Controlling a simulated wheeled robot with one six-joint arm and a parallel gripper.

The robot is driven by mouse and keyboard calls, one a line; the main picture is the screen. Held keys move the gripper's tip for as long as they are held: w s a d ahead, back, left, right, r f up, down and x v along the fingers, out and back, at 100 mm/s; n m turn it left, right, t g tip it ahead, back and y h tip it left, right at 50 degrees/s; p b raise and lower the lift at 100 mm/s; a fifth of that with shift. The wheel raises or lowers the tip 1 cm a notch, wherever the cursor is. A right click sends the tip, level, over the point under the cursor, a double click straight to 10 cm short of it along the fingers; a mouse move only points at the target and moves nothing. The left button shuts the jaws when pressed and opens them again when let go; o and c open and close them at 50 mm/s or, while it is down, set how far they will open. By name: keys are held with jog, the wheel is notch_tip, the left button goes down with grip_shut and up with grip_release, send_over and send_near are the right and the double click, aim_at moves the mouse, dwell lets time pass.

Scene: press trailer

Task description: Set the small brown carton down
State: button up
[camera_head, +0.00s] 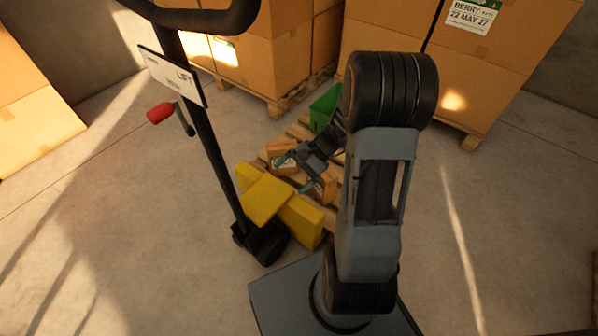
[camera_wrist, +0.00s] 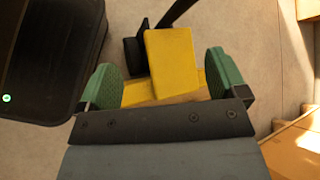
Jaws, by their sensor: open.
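Two small brown cartons lie on a wooden pallet (camera_head: 301,130) in the head view. One carton (camera_head: 283,157) is on the left, and the other (camera_head: 325,186) is nearer to me, partly hidden by my arm. My gripper (camera_head: 296,172) is over the pallet's near end, between these cartons in the picture. I cannot tell which carton the task means, or whether a finger touches either. In the wrist view my green fingers (camera_wrist: 165,80) are wide apart, with no carton between them. A brown box surface (camera_wrist: 297,150) shows at the lower right there.
A yellow pallet truck body (camera_head: 268,200) with a black handle post (camera_head: 212,150) stands close to the left of my gripper. A green crate (camera_head: 325,108) sits on the pallet. Tall carton stacks (camera_head: 262,60) stand behind. The floor at right is clear.

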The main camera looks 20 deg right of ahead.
jog(key=s+a+r+n+t+h, duration=0.1)
jog(key=s+r+n+t+h, duration=0.2)
jog(key=s+r+n+h, duration=0.4)
jog(key=shift+s+a+r+n+h, duration=0.35)
jog(key=shift+r+n+h, duration=1.25)
jog(key=shift+r+n, duration=0.3)
